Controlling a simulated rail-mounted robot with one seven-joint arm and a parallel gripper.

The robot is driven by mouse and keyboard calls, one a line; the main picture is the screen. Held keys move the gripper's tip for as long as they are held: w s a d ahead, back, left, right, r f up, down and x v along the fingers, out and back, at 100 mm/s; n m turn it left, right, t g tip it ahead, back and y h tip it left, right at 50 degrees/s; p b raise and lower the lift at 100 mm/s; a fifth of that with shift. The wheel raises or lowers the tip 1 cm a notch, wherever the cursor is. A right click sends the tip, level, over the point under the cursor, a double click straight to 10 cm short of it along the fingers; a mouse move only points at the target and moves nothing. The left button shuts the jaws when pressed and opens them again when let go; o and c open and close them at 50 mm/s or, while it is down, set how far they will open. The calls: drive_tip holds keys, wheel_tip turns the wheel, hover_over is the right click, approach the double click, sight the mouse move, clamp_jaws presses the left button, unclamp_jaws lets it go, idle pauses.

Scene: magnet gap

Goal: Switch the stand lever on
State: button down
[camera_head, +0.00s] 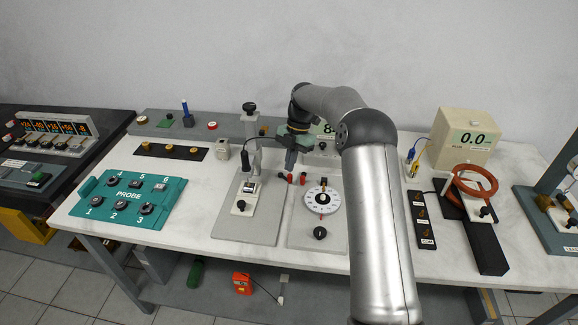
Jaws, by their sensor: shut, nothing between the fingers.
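A grey stand plate (253,228) lies at the middle of the white bench. A small pale unit (247,198) with a dark knob sits on it, and a grey post (250,125) with a black knob rises behind. I cannot tell for sure which part is the stand lever, or its setting. My gripper (290,168) points down, shut and empty, above the back of the dial unit, right of the stand. My arm hides the area behind and to the right of it.
Right of the stand is a panel with a white round dial (323,199) and red terminals (290,178). A beige meter (463,137) reading 0.0 and a red coil (473,181) stand at right. White bench shows between stand and tray.

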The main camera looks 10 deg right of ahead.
drive_tip(key=p+v, duration=0.3)
drive_tip(key=v, duration=0.2)
drive_tip(key=shift+d+r+p, duration=0.15)
drive_tip(key=shift+r+p, duration=0.2)
drive_tip(key=shift+r, duration=0.05)
drive_tip(key=s+a+r+m+t+h, duration=0.1)
drive_tip(key=s+r+m, duration=0.55)
drive_tip(key=s, duration=0.25)
drive_tip(key=s+r+m+t+h, duration=0.1)
drive_tip(key=s+r+m+h, duration=0.1)
drive_tip(key=s+r+m, duration=0.6)
drive_tip(key=s+f+m, duration=0.2)
drive_tip(key=s+m, duration=0.2)
drive_tip(key=s, duration=0.4)
drive_tip(key=s+d+f+m, duration=0.1)
drive_tip(key=s+m, duration=0.3)
drive_tip(key=s, duration=0.4)
drive_tip(key=s+f+m+t, duration=0.1)
drive_tip(key=s+f+m, duration=0.2)
drive_tip(key=s, duration=0.6)
drive_tip(key=shift+d+m, duration=0.25)
drive_tip(key=shift+m, duration=0.4)
drive_tip(key=shift+w, duration=0.1)
